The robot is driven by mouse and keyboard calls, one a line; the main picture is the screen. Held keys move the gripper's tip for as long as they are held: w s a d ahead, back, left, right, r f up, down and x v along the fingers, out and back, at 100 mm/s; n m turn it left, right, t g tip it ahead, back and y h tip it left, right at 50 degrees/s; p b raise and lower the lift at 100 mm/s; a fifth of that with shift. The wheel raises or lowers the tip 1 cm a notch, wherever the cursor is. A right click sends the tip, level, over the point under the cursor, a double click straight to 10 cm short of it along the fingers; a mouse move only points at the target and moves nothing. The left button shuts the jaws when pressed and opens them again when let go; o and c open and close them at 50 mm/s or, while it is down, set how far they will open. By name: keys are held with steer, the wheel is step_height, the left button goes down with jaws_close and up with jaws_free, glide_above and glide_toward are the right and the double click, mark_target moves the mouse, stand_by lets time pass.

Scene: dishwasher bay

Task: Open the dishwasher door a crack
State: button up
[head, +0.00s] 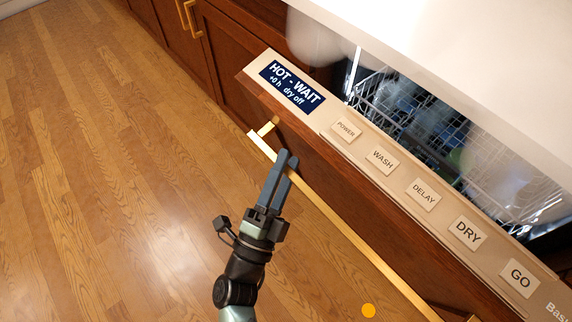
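The dishwasher door (330,165) has a brown wooden front and a beige top edge with buttons. It stands tilted out from the counter, and the gap behind it shows the inside. A long brass bar handle (345,233) runs along its front. My gripper (288,156) is at the handle near its upper left end, and its two dark fingers cover part of the bar. The fingers lie close together with little gap showing. I cannot tell whether they grip the bar or only lie in front of it.
A wire rack (395,105) with dishes shows inside the dishwasher. A white counter (470,50) overhangs it. Wooden cabinets with brass handles (190,18) continue at the upper left. The wooden floor (110,180) at left is clear. An orange disc (368,310) shows near the bottom edge.

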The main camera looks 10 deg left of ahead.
steer(key=shift+s, duration=0.1)
steer(key=v, duration=1.2)
steer(key=shift+s+f, duration=0.15)
steer(key=shift+s, duration=0.2)
stand_by(0.7)
